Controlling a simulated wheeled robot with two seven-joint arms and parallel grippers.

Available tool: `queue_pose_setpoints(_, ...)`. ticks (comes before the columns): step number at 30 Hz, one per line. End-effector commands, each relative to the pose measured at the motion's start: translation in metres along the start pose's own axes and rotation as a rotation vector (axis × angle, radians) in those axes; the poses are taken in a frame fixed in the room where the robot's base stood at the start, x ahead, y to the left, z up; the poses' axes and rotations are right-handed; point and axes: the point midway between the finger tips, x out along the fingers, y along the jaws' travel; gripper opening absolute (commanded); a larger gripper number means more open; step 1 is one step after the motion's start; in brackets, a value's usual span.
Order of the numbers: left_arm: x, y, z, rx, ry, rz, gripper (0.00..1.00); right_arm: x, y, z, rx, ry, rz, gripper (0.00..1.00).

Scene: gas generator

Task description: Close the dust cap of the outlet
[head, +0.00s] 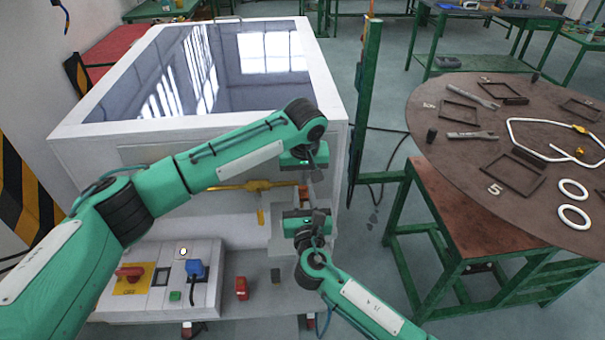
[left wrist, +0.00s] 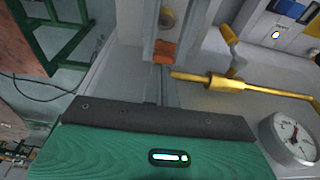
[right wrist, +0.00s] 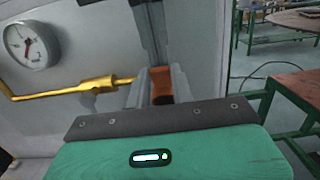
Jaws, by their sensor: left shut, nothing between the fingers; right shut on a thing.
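A blue part (left wrist: 282,6) also shows at the top edge of the left wrist view. My right gripper (head: 306,207) is shut on a small orange piece (right wrist: 161,84), held beside the yellow pipe. The orange piece (left wrist: 165,52) also shows in the left wrist view. My left gripper (head: 315,172) is shut and empty just above it, its fingertips pointing down towards the right gripper. Both grippers are well right of the blue fitting.
The yellow pipe with valve (head: 245,185) runs close left of both grippers. A red knob (head: 130,272), a green button (head: 175,296) and a red block (head: 241,289) are at lower left. A round brown table (head: 450,180) with frames and tools stands at the right.

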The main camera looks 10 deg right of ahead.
Motion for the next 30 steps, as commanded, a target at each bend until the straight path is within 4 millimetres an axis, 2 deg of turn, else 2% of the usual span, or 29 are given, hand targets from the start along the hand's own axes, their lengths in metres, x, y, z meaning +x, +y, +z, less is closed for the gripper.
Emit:
queue_pose_setpoints(1, 0.003, 0.0, 0.005, 0.002, 0.009, 0.0, 0.0, -0.001, -0.001, -0.005, -0.002, 0.009, -0.001, 0.0)
queue_pose_setpoints(6, 0.004, -0.001, 0.013, 0.001, 0.036, -0.001, 0.0, 0.0, -0.001, -0.005, -0.002, 0.009, -0.001, 0.0)
queue_pose_setpoints(14, 0.005, 0.0, 0.016, 0.003, 0.034, -0.002, 0.0, 0.001, -0.002, -0.003, -0.001, 0.005, -0.004, 0.0)
queue_pose_setpoints(15, 0.005, 0.0, 0.016, 0.004, 0.033, -0.002, 0.0, 0.002, -0.002, -0.003, -0.001, 0.004, -0.004, 0.26)
queue_pose_setpoints(18, 0.005, 0.0, 0.015, 0.003, 0.035, -0.002, 0.0, 0.001, -0.002, -0.002, -0.001, 0.003, -0.003, 0.45)
queue_pose_setpoints(26, 0.003, 0.0, 0.013, 0.0, 0.041, -0.001, 0.0, 0.0, -0.001, -0.001, 0.0, 0.001, -0.001, 0.45)
queue_pose_setpoints(30, 0.003, 0.0, 0.012, 0.0, 0.042, 0.0, 0.0, -0.007, 0.0, -0.001, 0.0, 0.001, 0.0, 0.45)
